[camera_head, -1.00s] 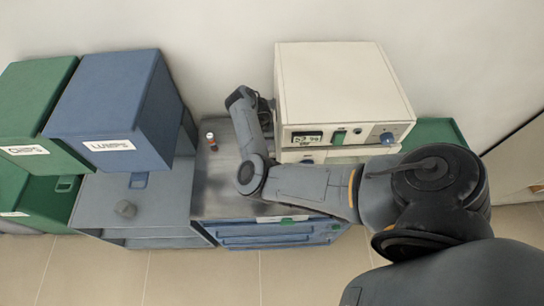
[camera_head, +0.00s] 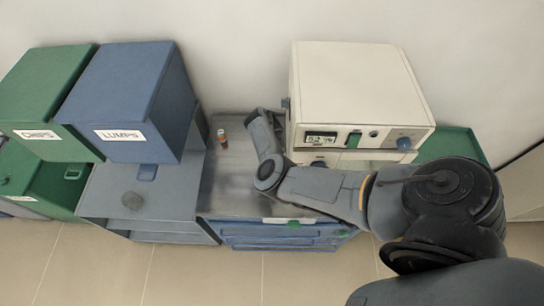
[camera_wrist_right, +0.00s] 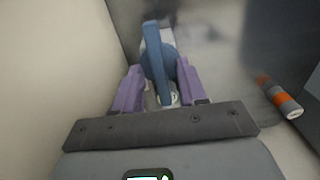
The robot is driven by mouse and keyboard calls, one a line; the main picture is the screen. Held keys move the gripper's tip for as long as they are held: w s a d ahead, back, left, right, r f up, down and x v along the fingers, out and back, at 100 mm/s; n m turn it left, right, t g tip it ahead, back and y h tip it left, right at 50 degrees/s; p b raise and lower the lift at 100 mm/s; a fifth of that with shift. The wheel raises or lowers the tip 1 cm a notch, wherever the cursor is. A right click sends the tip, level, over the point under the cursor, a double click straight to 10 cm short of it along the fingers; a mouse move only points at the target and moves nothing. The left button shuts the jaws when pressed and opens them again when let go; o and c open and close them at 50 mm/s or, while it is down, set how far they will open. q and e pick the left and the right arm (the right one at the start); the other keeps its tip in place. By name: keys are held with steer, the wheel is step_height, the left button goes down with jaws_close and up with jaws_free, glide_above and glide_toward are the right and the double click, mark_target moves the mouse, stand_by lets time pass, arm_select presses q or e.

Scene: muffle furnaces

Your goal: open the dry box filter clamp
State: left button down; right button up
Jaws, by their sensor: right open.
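The cream dry box (camera_head: 350,90) with a small display stands on the metal-topped bench at the back. In the right wrist view, a blue clamp lever (camera_wrist_right: 154,50) with a round blue part behind it stands next to a pale wall. My right gripper (camera_wrist_right: 159,72) is open, its two purple fingers on either side of the blue part. I cannot tell whether they touch it. In the head view my right arm reaches to the dry box's left side, where the clamp and fingers are hidden. My left gripper is not in view.
Blue LUMPS (camera_head: 130,100) and green CHIPS (camera_head: 45,95) bins stand further left. A green tray (camera_head: 455,146) lies right of the dry box.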

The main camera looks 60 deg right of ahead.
jaws_close()
steer(key=shift+m, duration=0.3)
steer(key=m, duration=0.6)
steer(key=shift+m+b, duration=0.3)
steer(key=shift+b, duration=0.1)
steer(key=m+b, duration=0.1)
steer(key=m, duration=0.4)
steer(key=shift+b, duration=0.35)
steer(key=m+b, duration=0.2)
steer(key=m, duration=0.3)
steer(key=shift+m, duration=0.3)
